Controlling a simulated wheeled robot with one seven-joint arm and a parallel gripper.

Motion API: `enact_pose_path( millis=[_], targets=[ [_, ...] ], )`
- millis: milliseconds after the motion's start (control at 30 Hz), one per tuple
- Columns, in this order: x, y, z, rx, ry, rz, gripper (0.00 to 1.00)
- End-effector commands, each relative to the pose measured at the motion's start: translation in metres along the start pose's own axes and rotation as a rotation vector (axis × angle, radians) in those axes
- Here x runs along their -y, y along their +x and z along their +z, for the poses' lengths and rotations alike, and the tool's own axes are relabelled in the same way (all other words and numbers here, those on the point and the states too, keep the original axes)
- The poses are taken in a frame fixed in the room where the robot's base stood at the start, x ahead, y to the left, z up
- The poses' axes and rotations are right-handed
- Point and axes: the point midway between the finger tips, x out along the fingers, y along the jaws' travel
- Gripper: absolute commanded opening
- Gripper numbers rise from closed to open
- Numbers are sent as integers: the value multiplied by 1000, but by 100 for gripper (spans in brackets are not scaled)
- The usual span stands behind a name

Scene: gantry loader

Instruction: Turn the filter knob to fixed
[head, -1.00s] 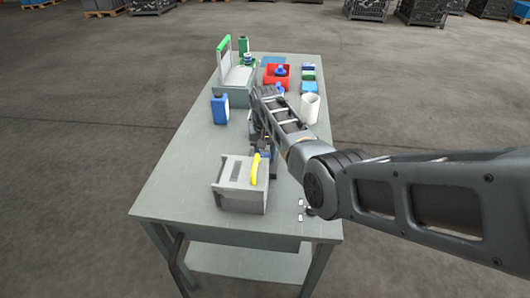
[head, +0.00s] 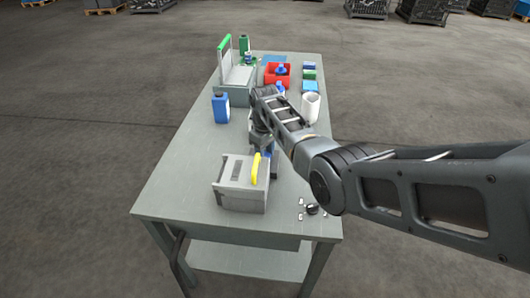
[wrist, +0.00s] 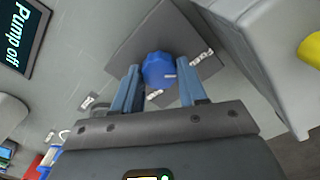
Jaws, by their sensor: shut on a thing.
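A blue faceted knob (wrist: 159,68) with a white pointer mark sits on a grey plate (wrist: 143,38) in the wrist view. My gripper (wrist: 158,78) has a finger on each side of it and is shut on it. The white pointer mark faces right in the picture, towards one of the small white labels (wrist: 202,57) around the knob. Other labels lie at its left and below; I cannot read them. In the head view my gripper (head: 272,160) is mostly hidden behind my arm, and the blue knob is not visible there.
A grey box with a yellow handle (head: 256,169) stands close beside my gripper. A black knob (head: 312,209) with white labels sits at the table's front right corner. The wrist view shows a display (wrist: 20,30) reading "Pump off".

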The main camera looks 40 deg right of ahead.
Motion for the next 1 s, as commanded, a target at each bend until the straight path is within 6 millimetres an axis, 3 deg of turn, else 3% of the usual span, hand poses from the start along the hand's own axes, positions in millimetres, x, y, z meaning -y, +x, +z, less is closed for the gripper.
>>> enact_pose_path(
  millis=[600,633,867,1000],
  targets=[
    [0,0,0,1,-39,0,11],
    [0,0,0,1,-39,0,45],
    [0,0,0,0,-38,0,67],
    [0,0,0,0,-38,0,67]
  ],
)
